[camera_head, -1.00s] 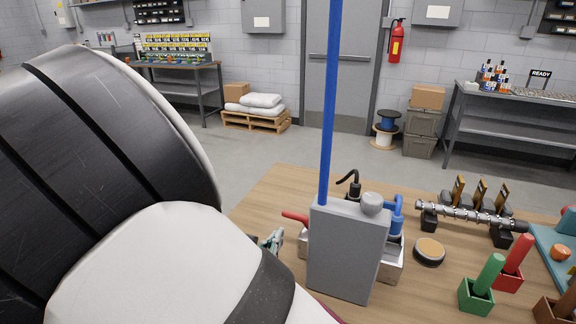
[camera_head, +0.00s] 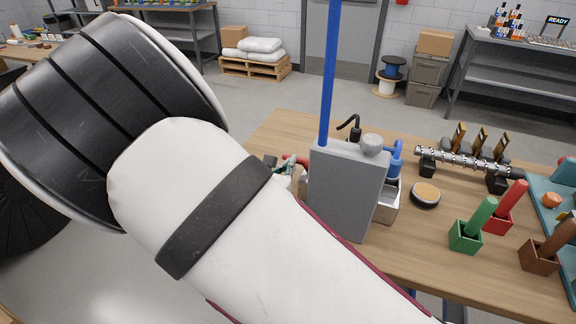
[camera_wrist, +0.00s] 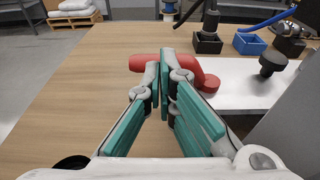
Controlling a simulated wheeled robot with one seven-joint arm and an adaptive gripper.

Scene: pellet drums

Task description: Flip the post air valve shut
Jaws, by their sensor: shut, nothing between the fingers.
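The red valve handle (camera_head: 298,160) sticks out left from behind the grey box (camera_head: 345,195) at the table's left side. In the wrist view the red handle (camera_wrist: 188,64) is a thick bar lying crosswise, bent toward me at its right end. My gripper (camera_wrist: 159,66) is shut and empty, its teal fingers together, with the tips over the middle of the bar in the picture. I cannot tell whether they touch it. In the head view my gripper (camera_head: 287,167) shows only partly beside the handle, as my arm hides the rest.
A blue pole (camera_head: 329,75) rises by the grey box. A black knob (camera_wrist: 272,64) stands right of the handle on a pale plate (camera_wrist: 238,88). Blue and black hoses are behind. The table (camera_wrist: 75,95) left of the handle is clear.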

